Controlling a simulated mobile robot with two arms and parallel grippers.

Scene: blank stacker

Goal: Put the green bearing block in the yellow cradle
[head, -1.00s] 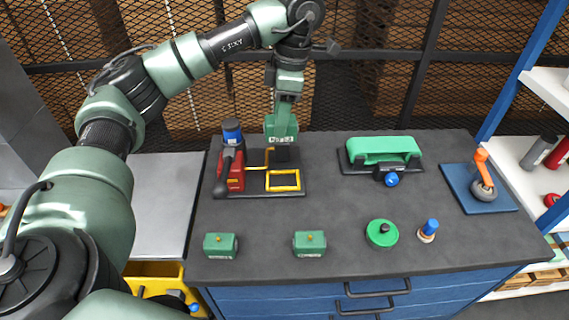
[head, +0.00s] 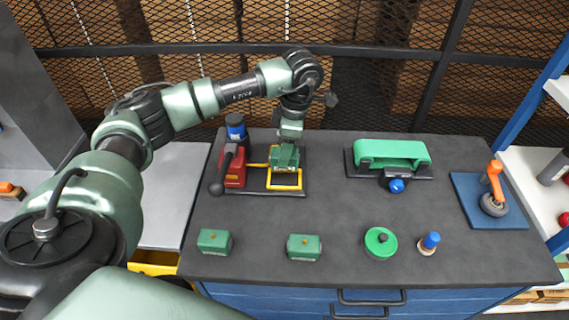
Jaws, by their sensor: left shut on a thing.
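My left gripper (head: 286,163) reaches down from the back over the yellow cradle (head: 285,187), a yellow frame on a dark base plate. It is shut on a green bearing block (head: 285,156), seen small and partly merged with the green gripper parts. The block is over the cradle's rear part and hides some of it; I cannot tell whether it touches the frame. Two other green blocks (head: 215,242) and (head: 304,247) lie apart near the front of the table. My right gripper is not in view.
A red toggle clamp with a dark handle (head: 235,170) stands left of the cradle. A green arched fixture (head: 391,155) with a blue knob is to the right. A green disc (head: 380,243), a blue-topped peg (head: 429,243) and a blue pad with an orange-handled caster (head: 492,205) occupy the right.

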